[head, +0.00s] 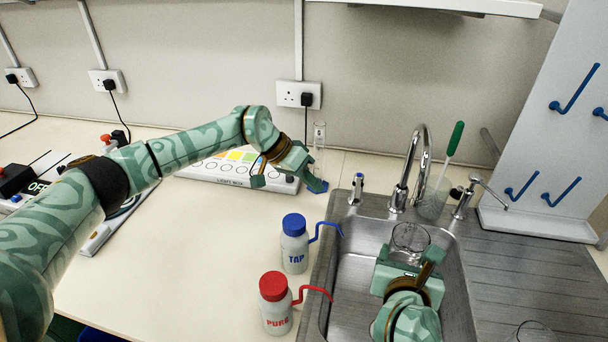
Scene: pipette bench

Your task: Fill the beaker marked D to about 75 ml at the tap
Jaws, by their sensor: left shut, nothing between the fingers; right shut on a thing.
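A clear glass beaker (411,236) is over the sink basin (347,285), below the tall curved tap (400,190) in the middle. My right gripper (404,262) is shut on the beaker and holds it from the near side. No letter, graduation or water level can be made out on the glass, and no stream of water can be made out. My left gripper (286,172) is shut and empty above the bench, in front of a measuring cylinder (319,140) with a blue foot.
The TAP bottle (294,250) and PURE bottle (275,312) stand left of the sink. Small side taps (357,187) flank the curved tap. A glass with a green-handled brush (451,146) stands behind. A glass (533,332) is partly visible lower right. The bench's left-centre is clear.

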